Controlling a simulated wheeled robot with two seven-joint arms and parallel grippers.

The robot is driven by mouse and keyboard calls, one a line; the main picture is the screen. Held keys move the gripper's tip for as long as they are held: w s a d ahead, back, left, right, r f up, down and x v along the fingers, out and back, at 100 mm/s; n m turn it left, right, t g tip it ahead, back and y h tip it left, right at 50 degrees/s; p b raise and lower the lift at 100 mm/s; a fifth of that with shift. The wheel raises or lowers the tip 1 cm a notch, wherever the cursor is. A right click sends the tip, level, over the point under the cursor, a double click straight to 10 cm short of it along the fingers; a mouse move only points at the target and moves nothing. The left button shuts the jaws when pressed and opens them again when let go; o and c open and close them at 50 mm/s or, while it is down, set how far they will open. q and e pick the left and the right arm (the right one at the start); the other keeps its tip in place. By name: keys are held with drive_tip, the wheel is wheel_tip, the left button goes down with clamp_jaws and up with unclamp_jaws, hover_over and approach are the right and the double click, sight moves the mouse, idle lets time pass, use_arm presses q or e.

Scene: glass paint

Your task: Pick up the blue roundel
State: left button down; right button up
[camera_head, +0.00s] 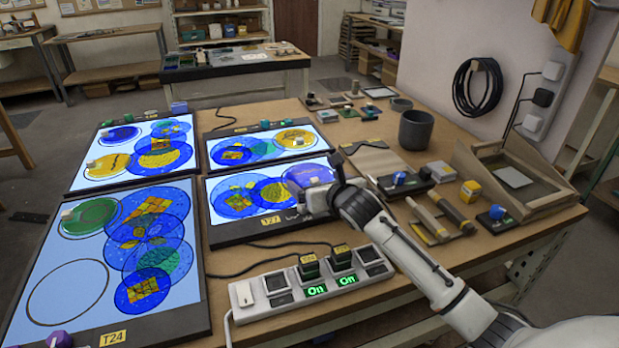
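A plain violet-blue roundel (310,174) shows at the right end of the lit panel tagged T27 (222,243). It partly overlaps a yellow-and-blue roundel (272,193). My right arm comes in from the lower right, and its gripper (303,203) is at the near edge of the violet-blue roundel. The gripper's own body hides its fingertips, so I cannot tell whether they are apart or touch the roundel. Another blue roundel (118,134) lies on the upper left panel. Several patterned blue roundels lie on the panel tagged T24 (112,338). My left gripper is not in view.
A power strip (312,282) with lit "On" displays and cables lies in front of the panels. A dark grey cup (415,130), a wooden tray frame (515,178) and small tools and blocks stand to the right. Another lit panel (262,146) lies behind T27.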

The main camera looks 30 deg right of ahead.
clamp_jaws()
idle(0.3)
